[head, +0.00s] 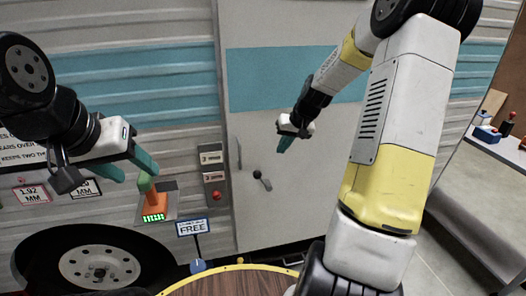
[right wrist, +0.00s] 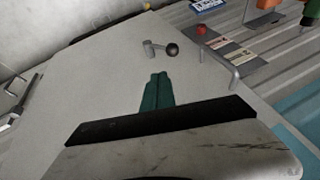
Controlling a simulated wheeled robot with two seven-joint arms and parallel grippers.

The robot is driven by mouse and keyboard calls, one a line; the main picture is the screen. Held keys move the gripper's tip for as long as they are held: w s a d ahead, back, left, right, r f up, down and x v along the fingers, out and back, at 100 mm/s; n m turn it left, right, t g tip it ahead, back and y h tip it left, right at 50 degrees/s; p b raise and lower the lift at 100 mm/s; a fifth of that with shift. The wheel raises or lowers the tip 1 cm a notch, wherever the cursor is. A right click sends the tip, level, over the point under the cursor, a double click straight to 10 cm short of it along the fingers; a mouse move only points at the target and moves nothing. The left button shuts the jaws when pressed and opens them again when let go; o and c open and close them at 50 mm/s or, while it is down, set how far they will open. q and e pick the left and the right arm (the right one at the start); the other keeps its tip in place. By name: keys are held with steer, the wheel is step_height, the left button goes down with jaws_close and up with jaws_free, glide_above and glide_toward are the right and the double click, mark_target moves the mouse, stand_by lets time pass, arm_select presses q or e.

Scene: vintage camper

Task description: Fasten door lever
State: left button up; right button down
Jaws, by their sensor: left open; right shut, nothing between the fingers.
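The camper door (head: 290,215) is pale with a teal stripe and looks closed. Its small lever (head: 265,183) has a grey arm and a black ball end, the ball at the upper left, toward the door's left edge. The lever also shows in the right wrist view (right wrist: 152,48), apart from and beyond my fingertips. My right gripper (head: 284,145) is shut and empty, above and right of the lever in the head view; its teal fingers (right wrist: 156,92) are together. My left gripper (head: 134,173) is open and empty, left of the door, near the orange-and-green device.
A vertical grab handle (head: 238,153) is on the door's left edge. A panel with labels and a red button (head: 216,195) is beside it. An orange-and-green device (head: 153,202) sits on the camper wall. A round wooden table (head: 230,283) is in front; a counter (head: 480,180) is right.

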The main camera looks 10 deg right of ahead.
glide_toward(262, 179)
steer(key=w+f, duration=0.1)
steer(key=w+a+f, duration=0.1)
steer(key=shift+w+a+f, duration=0.3)
steer(key=shift+a, duration=0.1)
stand_by(0.3)
